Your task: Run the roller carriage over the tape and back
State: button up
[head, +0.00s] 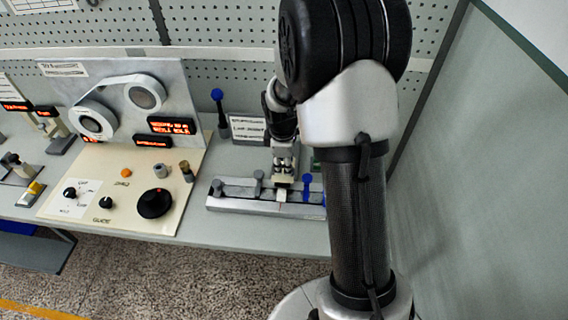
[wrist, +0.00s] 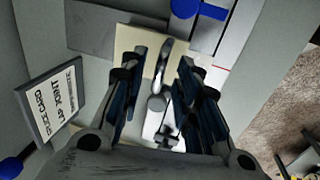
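The grey splicing block (head: 240,204) lies along the bench front in the head view. My gripper (head: 284,178) is above its right half, pointing down. In the wrist view, my gripper (wrist: 163,62) has its two dark fingers spread apart. Between them is a shiny metal piece with a rounded knob (wrist: 157,103), which looks like the roller carriage. Gaps show on both sides of it. A cream pad (wrist: 130,38) lies beyond the fingertips. In the head view the carriage is mostly hidden by my gripper, and I cannot make out the tape.
A blue-handled lever (head: 307,181) stands on the block just right of my gripper; its blue part (wrist: 184,8) shows in the wrist view. A lap-joint card (head: 248,129) stands behind. Left is the winding panel (head: 126,193) with knobs. A blue-topped post (head: 218,97) stands behind the block.

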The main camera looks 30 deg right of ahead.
jog(key=shift+f, duration=0.1)
jog(key=shift+c, duration=0.4)
grip_shut()
dwell(0.3)
